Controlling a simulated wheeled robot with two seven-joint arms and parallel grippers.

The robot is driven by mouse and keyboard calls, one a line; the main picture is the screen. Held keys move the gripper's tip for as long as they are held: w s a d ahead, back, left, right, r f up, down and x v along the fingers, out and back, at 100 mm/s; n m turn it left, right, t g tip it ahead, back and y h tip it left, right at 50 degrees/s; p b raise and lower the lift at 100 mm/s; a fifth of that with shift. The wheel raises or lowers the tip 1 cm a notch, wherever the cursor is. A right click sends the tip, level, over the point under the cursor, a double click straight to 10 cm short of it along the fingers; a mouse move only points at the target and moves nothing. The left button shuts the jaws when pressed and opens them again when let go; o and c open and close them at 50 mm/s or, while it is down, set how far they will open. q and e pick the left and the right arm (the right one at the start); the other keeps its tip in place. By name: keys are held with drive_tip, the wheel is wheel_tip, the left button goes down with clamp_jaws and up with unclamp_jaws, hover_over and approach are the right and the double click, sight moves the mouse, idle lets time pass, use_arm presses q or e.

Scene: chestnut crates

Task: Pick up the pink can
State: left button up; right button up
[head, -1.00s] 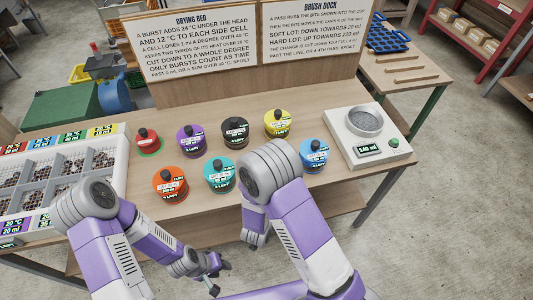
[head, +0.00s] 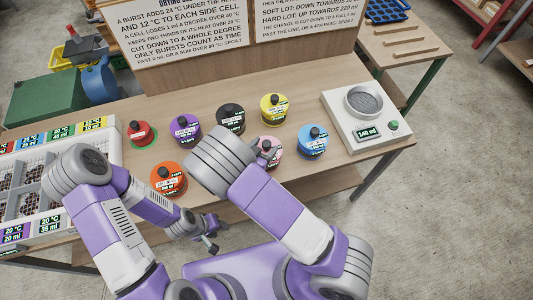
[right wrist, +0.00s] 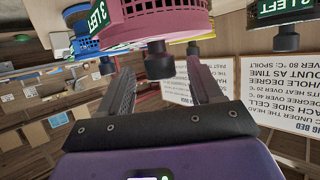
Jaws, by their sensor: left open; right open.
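The pink can (head: 269,146) stands on the bench between the yellow can and the blue can, partly hidden by my right arm. In the right wrist view the pink can (right wrist: 168,18) fills the top middle, with its black knob (right wrist: 158,62) between the fingertips of my right gripper (right wrist: 160,72). The right gripper is open, its fingers on either side of the knob; I cannot tell whether they touch it. My left gripper (head: 211,238) is open and empty near the bench's front edge.
Yellow (head: 273,109), blue (head: 312,143), black (head: 231,119), purple (head: 185,129) and orange (head: 168,180) cans stand around. A scale (head: 345,118) stands right, a compartment tray (head: 70,145) left. Two sign boards (head: 180,40) rise behind.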

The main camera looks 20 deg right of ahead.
drive_tip(key=shift+x, duration=1.15)
clamp_jaws()
idle(0.5)
